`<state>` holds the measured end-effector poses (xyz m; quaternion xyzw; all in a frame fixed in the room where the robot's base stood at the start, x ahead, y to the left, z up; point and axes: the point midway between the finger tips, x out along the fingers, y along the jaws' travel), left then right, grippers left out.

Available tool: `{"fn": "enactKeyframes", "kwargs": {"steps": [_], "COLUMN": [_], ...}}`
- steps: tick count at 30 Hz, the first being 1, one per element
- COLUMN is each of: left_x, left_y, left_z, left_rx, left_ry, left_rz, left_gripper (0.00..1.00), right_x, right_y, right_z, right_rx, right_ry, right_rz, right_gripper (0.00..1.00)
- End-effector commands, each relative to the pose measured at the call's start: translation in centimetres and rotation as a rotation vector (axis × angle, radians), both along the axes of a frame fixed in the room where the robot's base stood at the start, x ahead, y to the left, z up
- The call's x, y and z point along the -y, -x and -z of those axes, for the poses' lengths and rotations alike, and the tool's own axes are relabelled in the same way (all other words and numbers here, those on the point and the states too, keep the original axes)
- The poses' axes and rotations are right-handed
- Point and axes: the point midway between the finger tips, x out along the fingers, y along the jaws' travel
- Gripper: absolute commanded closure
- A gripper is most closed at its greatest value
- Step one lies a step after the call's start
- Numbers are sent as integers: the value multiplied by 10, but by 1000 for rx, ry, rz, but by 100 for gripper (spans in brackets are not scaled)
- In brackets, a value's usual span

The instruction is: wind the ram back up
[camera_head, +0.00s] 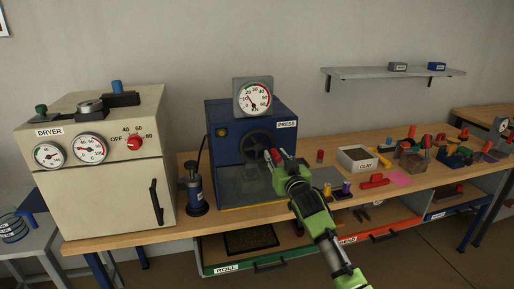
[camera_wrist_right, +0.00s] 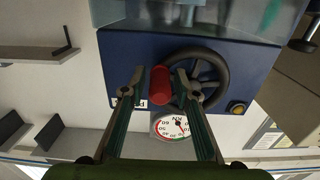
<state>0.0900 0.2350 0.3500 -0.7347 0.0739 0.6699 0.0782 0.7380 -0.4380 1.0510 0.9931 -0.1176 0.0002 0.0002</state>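The blue press (camera_head: 228,135) stands on the wooden bench with a round dial gauge (camera_head: 252,98) marked KN on top and a clear guard low on its front. Its dark handwheel (camera_head: 254,144) is on the front face, partly hidden by my right gripper (camera_head: 273,157). In the wrist view, the handwheel (camera_wrist_right: 212,75) has a red handle knob (camera_wrist_right: 160,86) at its rim. My right gripper (camera_wrist_right: 160,90) is open, with one finger on each side of the red knob and visible gaps between. The gauge (camera_wrist_right: 170,126) appears upside down there. My left gripper is out of view.
A cream dryer (camera_head: 95,170) stands left of the press, with a small dark blue cylinder device (camera_head: 195,190) between them. Drawers (camera_head: 240,268) sit below the bench. A wall shelf (camera_head: 390,73) is above.

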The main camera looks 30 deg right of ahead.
Motion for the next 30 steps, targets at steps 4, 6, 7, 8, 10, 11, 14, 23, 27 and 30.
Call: {"fn": "enactKeyframes", "kwargs": {"steps": [4, 6, 7, 8, 10, 11, 14, 23, 27, 30], "left_x": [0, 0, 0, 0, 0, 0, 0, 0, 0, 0], "left_y": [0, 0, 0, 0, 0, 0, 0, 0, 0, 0], "left_z": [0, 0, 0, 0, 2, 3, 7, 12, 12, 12], "left_rx": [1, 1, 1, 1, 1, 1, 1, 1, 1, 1], "left_ry": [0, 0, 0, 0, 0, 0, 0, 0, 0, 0], "left_rz": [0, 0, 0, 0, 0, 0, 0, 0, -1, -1], "left_gripper": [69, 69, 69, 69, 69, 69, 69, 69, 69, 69], "right_x": [0, 0, 0, 0, -2, -4, -10, -23, -23, -25], "right_y": [0, 0, 0, 0, 0, -1, -2, -5, -5, -6], "right_z": [0, 0, 1, 1, 4, 6, 14, 27, 27, 28], "right_rx": [0, 0, -1, -1, -1, -1, -2, -5, -5, -4], "right_ry": [0, 0, 0, 0, -2, -2, -3, -2, -2, -3], "right_rz": [0, 0, 0, 0, -1, -1, -2, -2, -1, -2], "right_gripper": [100, 100, 100, 100, 100, 100, 100, 100, 100, 100]}}
